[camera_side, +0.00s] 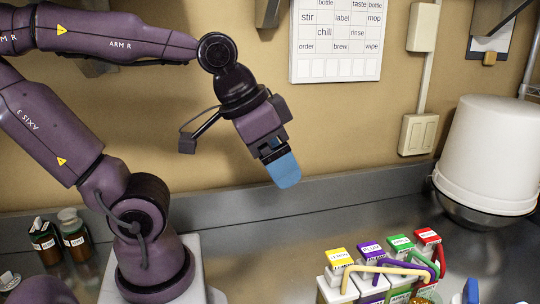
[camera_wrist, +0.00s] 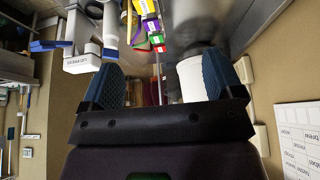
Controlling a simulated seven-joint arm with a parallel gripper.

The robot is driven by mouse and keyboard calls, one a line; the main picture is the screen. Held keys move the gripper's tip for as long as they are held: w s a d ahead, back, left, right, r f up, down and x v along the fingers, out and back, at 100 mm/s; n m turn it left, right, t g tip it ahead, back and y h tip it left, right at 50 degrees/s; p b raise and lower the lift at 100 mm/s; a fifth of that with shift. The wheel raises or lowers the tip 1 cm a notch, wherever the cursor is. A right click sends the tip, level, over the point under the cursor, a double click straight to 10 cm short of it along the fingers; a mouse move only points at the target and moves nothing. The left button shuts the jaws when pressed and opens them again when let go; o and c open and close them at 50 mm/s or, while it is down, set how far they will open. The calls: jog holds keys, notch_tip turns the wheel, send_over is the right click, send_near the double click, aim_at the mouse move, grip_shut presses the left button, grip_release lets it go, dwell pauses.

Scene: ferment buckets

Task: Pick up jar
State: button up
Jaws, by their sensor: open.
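I cannot tell which one is the task's jar, and I cannot make out either in the wrist view. My gripper (camera_side: 283,170) hangs in the air right of and well above them, with its blue fingertips tilted downward. In the wrist view my gripper (camera_wrist: 162,82) shows its two blue fingers spread apart, with nothing held between them.
Labelled containers with yellow (camera_side: 340,258), purple (camera_side: 371,251), green (camera_side: 400,243) and red (camera_side: 428,236) tops stand front right, with bent tubes over them. A large white bucket (camera_side: 487,145) is upside down at the far right. The middle counter (camera_side: 260,255) is clear.

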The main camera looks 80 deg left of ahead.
jog(key=shift+s+a+r, duration=0.15)
jog(key=shift+s+a, duration=0.15)
jog(key=shift+s, duration=0.1)
jog(key=shift+o, duration=0.4)
jog(key=w+d+f+n+g, duration=0.35)
jog(key=d+f+n, duration=0.4)
jog(key=d, duration=0.35)
jog(key=w+d+f+n+g, duration=0.2)
jog(key=w+d+f+n, duration=0.2)
jog(key=d+f+n, duration=0.5)
jog(key=f, duration=0.3)
jog(key=d+f+m, duration=0.1)
jog(key=f, duration=0.3)
jog(key=f+m, duration=0.1)
jog(key=f, duration=0.3)
jog(key=shift+s+d+f, duration=0.1)
jog(key=shift+s+d, duration=0.15)
